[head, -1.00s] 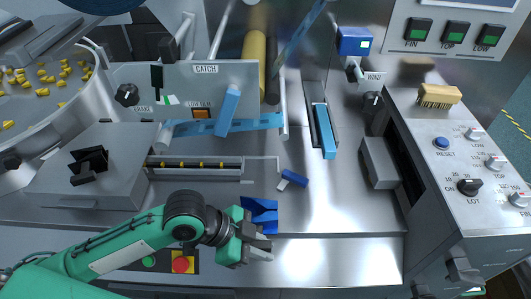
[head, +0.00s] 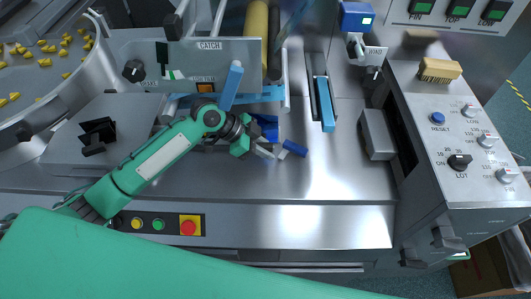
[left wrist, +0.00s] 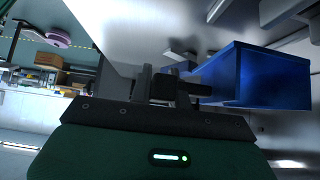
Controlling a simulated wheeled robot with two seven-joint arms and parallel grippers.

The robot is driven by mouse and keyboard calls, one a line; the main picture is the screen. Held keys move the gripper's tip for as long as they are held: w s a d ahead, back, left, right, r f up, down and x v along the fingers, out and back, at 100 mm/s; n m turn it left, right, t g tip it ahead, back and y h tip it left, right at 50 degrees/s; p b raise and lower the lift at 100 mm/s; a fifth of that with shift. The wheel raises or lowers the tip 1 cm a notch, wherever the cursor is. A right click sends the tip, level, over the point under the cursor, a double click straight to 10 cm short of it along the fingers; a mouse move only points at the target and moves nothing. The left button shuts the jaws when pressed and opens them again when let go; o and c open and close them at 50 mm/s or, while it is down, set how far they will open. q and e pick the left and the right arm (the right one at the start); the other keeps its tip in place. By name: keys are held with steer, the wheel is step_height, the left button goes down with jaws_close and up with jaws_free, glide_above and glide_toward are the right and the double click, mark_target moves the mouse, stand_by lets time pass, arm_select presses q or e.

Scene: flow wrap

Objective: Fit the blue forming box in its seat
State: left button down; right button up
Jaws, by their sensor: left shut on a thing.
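The blue forming box (head: 268,125) is in the middle of the machine deck in the head view, partly hidden by my left gripper (head: 262,148). In the left wrist view the box (left wrist: 262,78) is large, at the right of the fingers (left wrist: 172,86). My left gripper is shut on the box at one side. I cannot tell whether the box touches the deck or is held above it. The box's seat cannot be made out; my arm covers much of the product rail's end. My right gripper is not in view.
A small blue block (head: 295,147) lies on the deck just right of the gripper. A blue bar (head: 231,86) leans up behind the arm. A blue strip in a slot (head: 325,104) is farther right. The deck's front (head: 300,215) is clear.

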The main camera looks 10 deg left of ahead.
arm_select(q)
step_height(320, 180, down, 3)
steer(key=shift+r+p, duration=0.1)
steer(key=shift+p, duration=0.6)
steer(key=shift+f, duration=0.3)
steer(key=shift+f, duration=0.1)
steer(key=c, duration=1.3)
jaws_free()
